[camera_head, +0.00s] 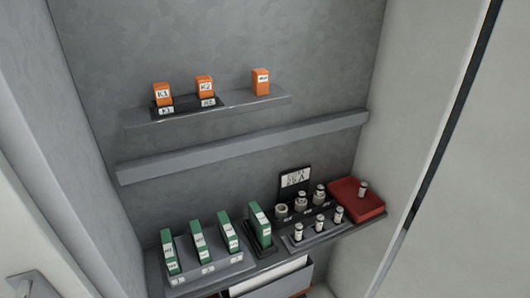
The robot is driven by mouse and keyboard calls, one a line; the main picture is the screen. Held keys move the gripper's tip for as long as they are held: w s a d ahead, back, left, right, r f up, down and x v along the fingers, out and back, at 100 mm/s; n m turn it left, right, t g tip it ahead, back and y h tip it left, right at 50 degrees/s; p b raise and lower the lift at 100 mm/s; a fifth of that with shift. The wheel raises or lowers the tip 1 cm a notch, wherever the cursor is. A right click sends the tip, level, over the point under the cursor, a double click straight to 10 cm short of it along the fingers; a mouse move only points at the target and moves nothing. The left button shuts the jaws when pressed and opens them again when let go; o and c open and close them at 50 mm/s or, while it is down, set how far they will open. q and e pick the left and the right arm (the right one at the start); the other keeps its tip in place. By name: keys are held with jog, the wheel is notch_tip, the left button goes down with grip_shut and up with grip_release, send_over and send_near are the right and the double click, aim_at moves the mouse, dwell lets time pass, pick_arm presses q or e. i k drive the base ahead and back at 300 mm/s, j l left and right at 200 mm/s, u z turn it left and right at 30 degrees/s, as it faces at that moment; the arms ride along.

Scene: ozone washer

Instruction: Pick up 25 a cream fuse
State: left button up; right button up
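Several small fuses with pale labels and dark grey bodies are at the lower right. Three fuses stand in a row in a grey rack: a left one (298,231), a middle one (319,223) and a right one (339,214). Another fuse (363,188) stands upright on a red box (347,198). Behind the rack are round holders; the left holder (281,212) looks empty, and two others have pieces in them. The markings are too small to read, so I cannot tell which fuse is 25 a. Neither gripper is in view.
Green labelled modules (197,240) stand in a grey rack left of the fuses. A black sign (295,181) stands behind the holders. Orange relays (204,86) sit on the upper shelf (240,106). A bare ledge (240,149) crosses between. Cabinet walls close both sides.

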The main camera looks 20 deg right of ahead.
aim_at(299, 227)
jog(key=k+l, duration=0.15)
jog(key=l, duration=0.3)
jog(key=k+l+u, duration=0.1)
jog(key=l, duration=0.3)
jog(key=k+l, duration=0.25)
jog(key=l, duration=0.2)
jog(key=k+l+u, duration=0.1)
jog(key=l, duration=0.3)
jog(key=k+l, duration=0.25)
jog(key=l, duration=0.15)
jog(key=u, duration=0.05)
